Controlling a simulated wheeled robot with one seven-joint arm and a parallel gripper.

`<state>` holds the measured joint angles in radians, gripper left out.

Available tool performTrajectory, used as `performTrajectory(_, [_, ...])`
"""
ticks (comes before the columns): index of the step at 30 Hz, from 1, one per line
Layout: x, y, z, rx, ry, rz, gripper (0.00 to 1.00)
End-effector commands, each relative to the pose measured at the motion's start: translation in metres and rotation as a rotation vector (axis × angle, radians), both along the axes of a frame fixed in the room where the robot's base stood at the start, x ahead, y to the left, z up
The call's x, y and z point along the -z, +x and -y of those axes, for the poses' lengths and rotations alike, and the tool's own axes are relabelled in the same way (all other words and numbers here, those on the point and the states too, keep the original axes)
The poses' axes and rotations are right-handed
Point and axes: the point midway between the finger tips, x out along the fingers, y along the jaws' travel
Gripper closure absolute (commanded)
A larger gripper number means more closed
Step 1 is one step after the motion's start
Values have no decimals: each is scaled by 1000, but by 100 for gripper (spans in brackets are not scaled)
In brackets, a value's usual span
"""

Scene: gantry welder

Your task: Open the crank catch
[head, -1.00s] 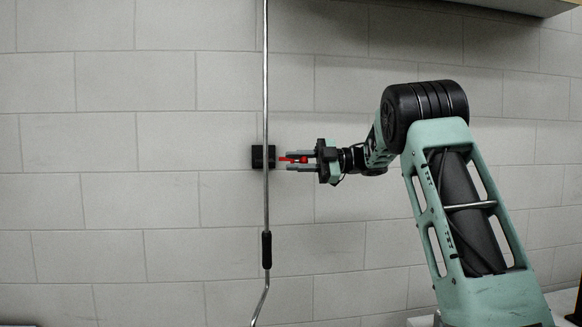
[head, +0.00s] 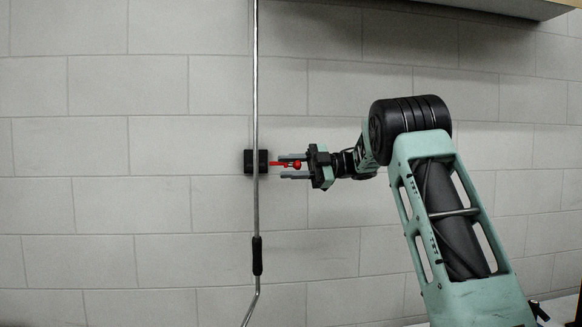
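The catch is a black block (head: 248,161) on the wall, with a red lever (head: 280,163) pointing right from it and ending in a small red knob (head: 297,164). The crank's thin metal rod (head: 256,100) runs vertically in front of the block. My gripper (head: 286,166) reaches in from the right, its fingers pointing left towards the block. It is open, with one finger above and one below the level of the lever. The lever lies close to the upper finger; I cannot tell whether they touch. The fingertips stop a little short of the block.
The crank has a black grip (head: 257,256) lower on the rod, and its end bends down and left below it. A pale block wall (head: 120,200) stands behind. A cabinet or shelf underside (head: 500,8) hangs at the upper right. The wall left of the rod is clear.

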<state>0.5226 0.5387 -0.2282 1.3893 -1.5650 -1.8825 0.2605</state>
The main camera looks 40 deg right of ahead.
Motion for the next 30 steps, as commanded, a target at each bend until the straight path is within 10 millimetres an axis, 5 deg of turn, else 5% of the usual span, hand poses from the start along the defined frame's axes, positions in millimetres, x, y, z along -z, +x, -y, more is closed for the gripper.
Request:
performTrajectory(8, [1,-5,12,6,-1,4,68])
performTrajectory(30, [1,-62,135,5,0,4,68])
